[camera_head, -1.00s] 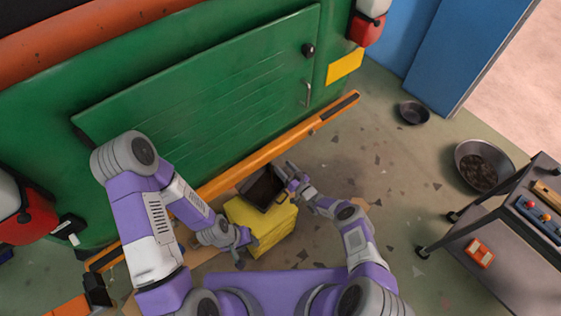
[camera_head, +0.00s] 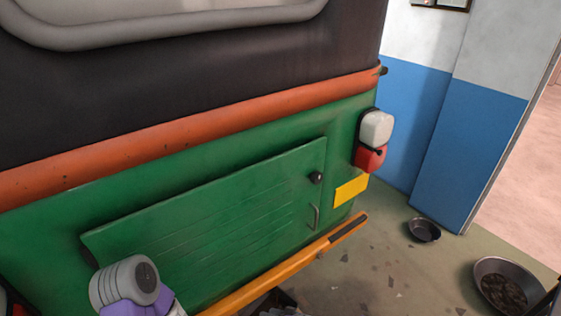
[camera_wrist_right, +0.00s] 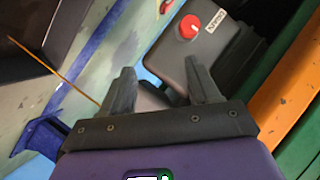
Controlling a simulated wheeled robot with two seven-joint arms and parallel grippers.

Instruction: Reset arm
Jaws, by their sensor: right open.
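My right gripper (camera_wrist_right: 157,74) shows in the right wrist view with its two dark fingers spread apart. A dark grey box with a red knob and a white label (camera_wrist_right: 215,50) lies beyond the fingertips; I cannot tell how near it is. Nothing is clearly held between the fingers. In the head view only a rounded grey and purple part of my left arm shows at the lower left. My left gripper is out of sight. A small dark shape at the bottom edge of the head view is cut off and unclear.
The green rickshaw rear (camera_head: 220,220) with its orange bumper (camera_head: 285,268) fills the left and middle of the head view. A small dark pan (camera_head: 424,230) and a larger pan (camera_head: 503,285) stand on the floor at right. Blue and white walls (camera_head: 465,150) stand behind.

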